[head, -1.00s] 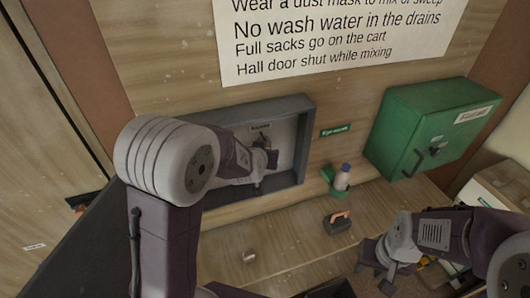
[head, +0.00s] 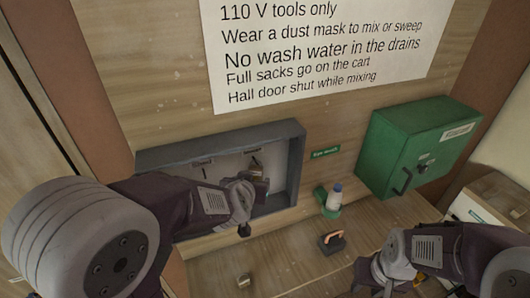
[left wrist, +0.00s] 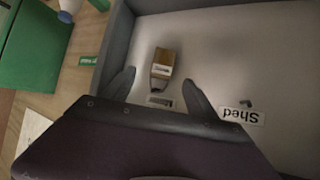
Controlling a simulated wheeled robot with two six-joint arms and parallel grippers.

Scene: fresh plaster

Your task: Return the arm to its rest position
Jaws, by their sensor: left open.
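My left arm reaches in from the left to a shallow grey open box on the wall (head: 296,165). Its gripper (head: 257,194) is at the front of the box, partly hidden by its own wrist. In the left wrist view, the left gripper (left wrist: 160,97) has its two fingers spread, with nothing held. A small brown and metal item (left wrist: 162,66) shows beyond the fingertips against the box's pale back, apart from both fingers. My right gripper (head: 375,278) is low at the right, over the bench; its fingers are too small and dark to judge.
A green wall cabinet (head: 410,145) is right of the box. A bottle (head: 334,196) stands in a green holder below it. A dark block with an orange handle (head: 332,243) and a small metal item (head: 244,280) lie on the bench (head: 290,250). Cartons (head: 490,205) stand far right.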

